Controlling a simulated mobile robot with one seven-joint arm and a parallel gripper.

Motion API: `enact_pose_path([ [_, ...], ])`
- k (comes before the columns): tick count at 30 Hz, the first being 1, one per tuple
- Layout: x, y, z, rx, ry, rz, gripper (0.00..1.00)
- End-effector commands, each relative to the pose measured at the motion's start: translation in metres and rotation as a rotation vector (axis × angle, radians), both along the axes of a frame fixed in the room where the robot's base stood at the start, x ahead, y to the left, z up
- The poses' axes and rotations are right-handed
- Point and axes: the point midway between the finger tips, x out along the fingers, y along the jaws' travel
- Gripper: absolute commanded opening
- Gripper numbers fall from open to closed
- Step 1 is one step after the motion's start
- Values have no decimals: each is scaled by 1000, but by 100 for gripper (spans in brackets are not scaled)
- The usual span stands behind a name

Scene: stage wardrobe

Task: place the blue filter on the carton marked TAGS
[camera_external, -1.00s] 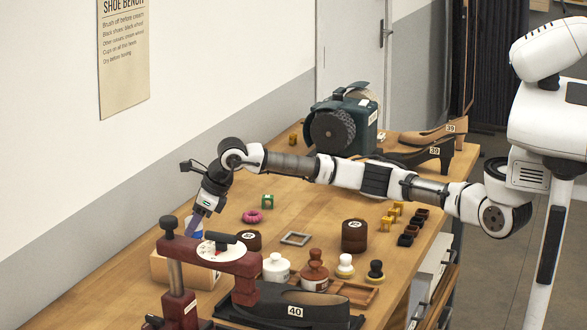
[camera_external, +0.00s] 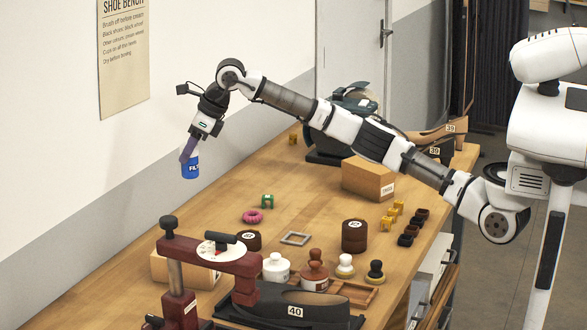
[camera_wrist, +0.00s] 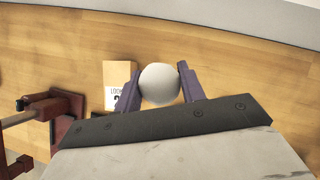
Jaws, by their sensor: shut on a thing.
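The blue filter (camera_external: 191,164), a blue cylinder with white lettering and a pale end, is in my gripper (camera_external: 188,152). My gripper is shut on it and holds it upright in the air, above the left back part of the bench near the wall. In the wrist view the filter's round white top (camera_wrist: 159,84) sits between the two purple fingers. A carton (camera_external: 368,179) with a small label stands on the bench right of centre, below my arm; its label is too small to read surely. Another carton (camera_external: 158,266) stands at the left behind the red stand, with lettering in the wrist view (camera_wrist: 117,78).
The dark red stand (camera_external: 178,270) with a white dial is at the front left. Shoes, pots, brushes and brown tins (camera_external: 354,236) fill the front middle. The back left bench is clear.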

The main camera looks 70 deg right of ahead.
Motion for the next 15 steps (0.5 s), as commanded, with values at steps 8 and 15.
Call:
enact_pose_path([
  [8,0,-5,9,1,0,-6,16],
  [15,-3,-82,30,-2,-1,-90,16],
])
